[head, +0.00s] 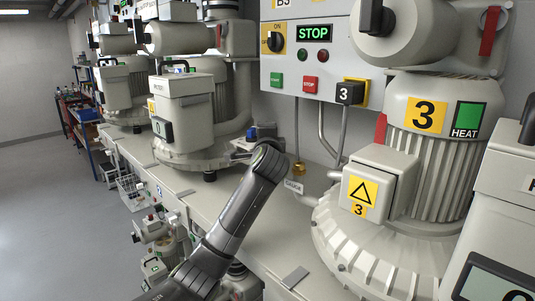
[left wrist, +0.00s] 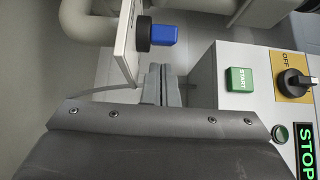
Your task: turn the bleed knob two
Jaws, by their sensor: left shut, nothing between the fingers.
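A blue knob (left wrist: 163,36) on a black round collar sits on a pale upright plate (left wrist: 125,48) in the left wrist view. In the head view a small blue part (head: 264,131) shows just beyond the end of my left arm and may be the same knob. No number beside it can be read. My left gripper (left wrist: 165,75) is shut and empty, its fingertips a little below the knob in the left wrist picture and seemingly apart from it. In the head view its fingers are mostly hidden behind my wrist. My right gripper is not in view.
A control box (head: 328,52) with a STOP display, push buttons and a black selector hangs above the bench; it also shows close on the right in the left wrist view (left wrist: 255,110). Blower three (head: 430,150) fills the right. A brass fitting (head: 299,169) stands near a small label.

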